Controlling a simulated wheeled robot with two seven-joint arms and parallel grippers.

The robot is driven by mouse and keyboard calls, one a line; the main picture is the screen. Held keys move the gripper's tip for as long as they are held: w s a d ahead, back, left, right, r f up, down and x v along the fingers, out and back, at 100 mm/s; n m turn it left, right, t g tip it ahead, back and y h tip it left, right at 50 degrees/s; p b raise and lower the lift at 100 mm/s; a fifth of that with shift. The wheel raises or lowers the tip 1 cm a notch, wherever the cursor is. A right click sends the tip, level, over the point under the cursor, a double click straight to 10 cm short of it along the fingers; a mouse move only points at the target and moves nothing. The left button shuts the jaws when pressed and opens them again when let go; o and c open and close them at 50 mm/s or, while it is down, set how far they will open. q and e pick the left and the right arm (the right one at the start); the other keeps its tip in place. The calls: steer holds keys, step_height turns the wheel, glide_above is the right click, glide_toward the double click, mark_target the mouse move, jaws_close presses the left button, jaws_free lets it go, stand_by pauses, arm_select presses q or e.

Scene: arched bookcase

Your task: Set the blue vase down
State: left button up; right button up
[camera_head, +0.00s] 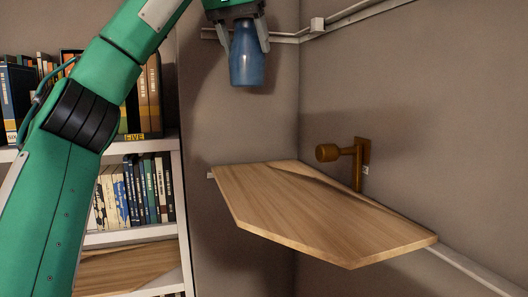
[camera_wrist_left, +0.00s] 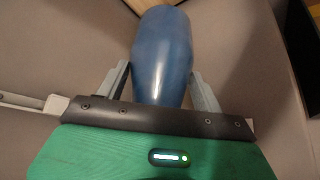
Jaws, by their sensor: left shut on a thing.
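The blue vase (camera_head: 247,56) is held upright in the air in the head view, above the back part of a wooden corner shelf (camera_head: 315,215). My left gripper (camera_head: 240,36) is shut on the vase, with a finger on each side of its upper part. The vase also shows in the left wrist view (camera_wrist_left: 163,55), between the two fingers (camera_wrist_left: 160,88). A clear gap lies between the vase's lower end and the shelf. My right gripper is not in view.
A brown wall bracket with a round knob (camera_head: 343,153) stands out from the wall at the shelf's back edge. A white bookcase with several books (camera_head: 133,190) is at the left, partly behind my left arm. The shelf top is bare.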

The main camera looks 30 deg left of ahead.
mark_target(232, 57)
arm_select(q)
steer(key=f, duration=0.1)
steer(key=s+a+f, duration=0.1)
steer(key=f, duration=0.3)
steer(key=shift+s+a, duration=0.2)
steer(key=shift+s, duration=0.15)
steer(key=f, duration=1.4)
steer(key=shift+w+d+p, duration=0.15)
steer(key=shift+w+p, duration=0.15)
steer(key=shift+d, duration=0.1)
steer(key=o, duration=1.2)
steer(key=shift+c, duration=0.2)
